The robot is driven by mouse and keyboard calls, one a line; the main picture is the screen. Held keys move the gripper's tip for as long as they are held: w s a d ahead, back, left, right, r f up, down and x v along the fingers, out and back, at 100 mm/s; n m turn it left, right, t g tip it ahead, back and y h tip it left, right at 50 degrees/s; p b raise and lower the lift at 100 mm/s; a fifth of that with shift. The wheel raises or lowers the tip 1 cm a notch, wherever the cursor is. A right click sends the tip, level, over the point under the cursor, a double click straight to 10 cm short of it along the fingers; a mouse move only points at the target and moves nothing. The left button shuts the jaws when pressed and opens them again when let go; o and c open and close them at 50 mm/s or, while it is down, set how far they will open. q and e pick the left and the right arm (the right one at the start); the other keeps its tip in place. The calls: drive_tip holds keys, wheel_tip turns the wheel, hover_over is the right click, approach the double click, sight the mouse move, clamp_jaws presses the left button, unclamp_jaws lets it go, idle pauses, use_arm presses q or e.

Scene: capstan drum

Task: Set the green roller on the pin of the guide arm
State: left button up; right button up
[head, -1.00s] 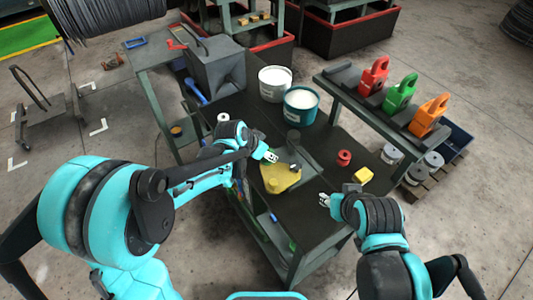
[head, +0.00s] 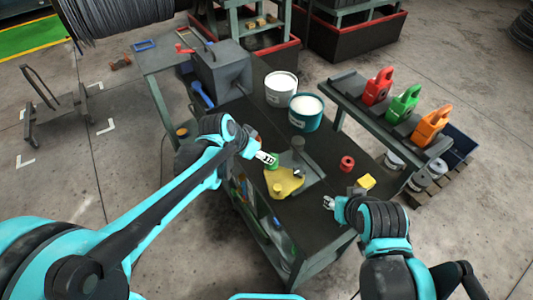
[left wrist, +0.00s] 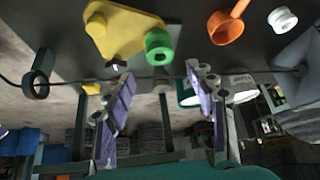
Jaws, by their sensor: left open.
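The yellow guide arm (head: 284,184) lies on the dark bench top; it also shows in the left wrist view (left wrist: 122,36). The green roller (left wrist: 158,46) is at one rounded corner of the guide arm in the left wrist view. In the head view the green roller (head: 275,164) shows just beside my left fingertips. My left gripper (head: 267,158) is open, its fingers (left wrist: 158,98) apart with nothing between them, and the roller is beyond them. The pin under the roller is hidden. My right gripper (head: 329,203) is over the bench's near right edge, too small to read.
A red roller (head: 347,162) and a yellow block (head: 366,182) are to the right. White and teal buckets (head: 304,112) stand behind. An orange part (left wrist: 228,24) and a white roller (left wrist: 283,19) show in the left wrist view. A rack (head: 345,88) carries red, green and orange blocks.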

use_arm(q)
drive_tip(key=s+a+r+n+t+y, duration=0.2)
drive_tip(key=s+a+n, duration=0.6)
drive_tip(key=s+a, duration=0.6)
drive_tip(key=shift+s+a+r+y, duration=0.2)
drive_tip(key=shift+s+r+y, duration=0.35)
drive_tip(key=shift+s+y, duration=0.9)
drive_tip(key=shift+s+h, duration=0.3)
drive_tip(key=shift+h, duration=0.05)
